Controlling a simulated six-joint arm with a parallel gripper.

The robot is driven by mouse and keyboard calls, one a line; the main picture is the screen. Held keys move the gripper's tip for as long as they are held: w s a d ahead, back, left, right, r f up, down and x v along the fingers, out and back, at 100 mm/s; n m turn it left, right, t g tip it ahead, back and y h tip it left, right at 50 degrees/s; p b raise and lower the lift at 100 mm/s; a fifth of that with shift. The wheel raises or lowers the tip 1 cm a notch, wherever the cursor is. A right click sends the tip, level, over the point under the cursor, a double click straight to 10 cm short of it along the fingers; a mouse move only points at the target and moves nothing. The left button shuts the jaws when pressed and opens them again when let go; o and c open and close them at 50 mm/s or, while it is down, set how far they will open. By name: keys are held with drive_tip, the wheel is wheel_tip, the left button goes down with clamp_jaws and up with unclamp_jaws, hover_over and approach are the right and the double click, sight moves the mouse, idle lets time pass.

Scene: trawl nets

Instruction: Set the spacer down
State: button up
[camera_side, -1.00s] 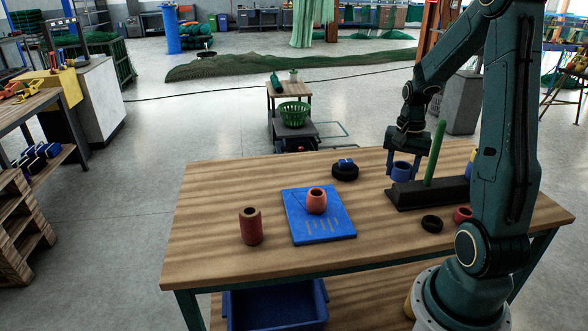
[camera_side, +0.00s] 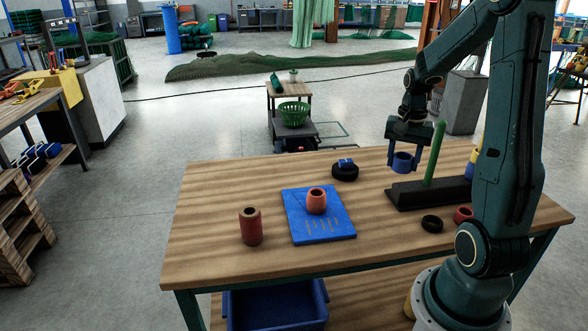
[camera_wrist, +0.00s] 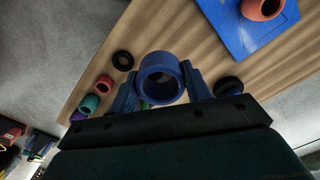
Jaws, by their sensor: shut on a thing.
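The spacer seems to be the blue ring (camera_side: 402,165) held by my gripper (camera_side: 403,161) above the far right of the table. In the wrist view the ring (camera_wrist: 160,60) sits between the two blue fingers, its hole facing the camera. My gripper is shut on it. The ring hangs clear of the tabletop, just left of a green upright peg (camera_side: 434,155) on a dark base (camera_side: 405,197). The peg is mostly hidden in the wrist view.
A blue board (camera_side: 341,228) bears an orange ring (camera_side: 316,202). A red cylinder (camera_side: 250,228) stands to its left. A black ring (camera_side: 345,174) with a blue piece on it lies behind. Another black ring (camera_side: 432,224) and a red ring (camera_side: 463,215) lie near my base.

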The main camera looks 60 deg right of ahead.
drive_tip(key=w+a+r+n, duration=0.15)
drive_tip(key=w+n, duration=0.25)
drive_tip(key=w, duration=0.9)
drive_tip(key=n, duration=1.5)
hover_over(203, 245)
drive_tip(key=f, duration=0.1)
wheel_tip(203, 245, down, 16)
drive_tip(key=shift+f, duration=2.1)
drive_tip(key=shift+f, duration=0.1)
